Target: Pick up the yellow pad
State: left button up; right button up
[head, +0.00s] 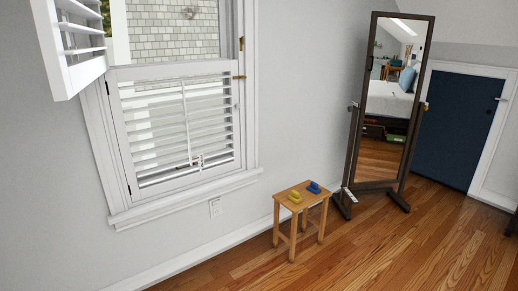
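The yellow pad (295,196) is a small yellow thing lying on top of a small wooden stool (300,204), toward the stool's left side. A small blue object (313,187) lies on the same stool top, to the right of and a little behind the yellow pad, apart from it. Both look small from here, and their exact shapes are hard to make out. Neither of my grippers shows in the head view.
The stool stands on a wood floor (385,255) near the wall under a shuttered window (180,125). A tall standing mirror (357,160) with splayed feet is right of the stool. A dark blue door (455,130) is at the far right. Floor right of the stool is clear.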

aim_at(295, 196)
jog(key=i, duration=2)
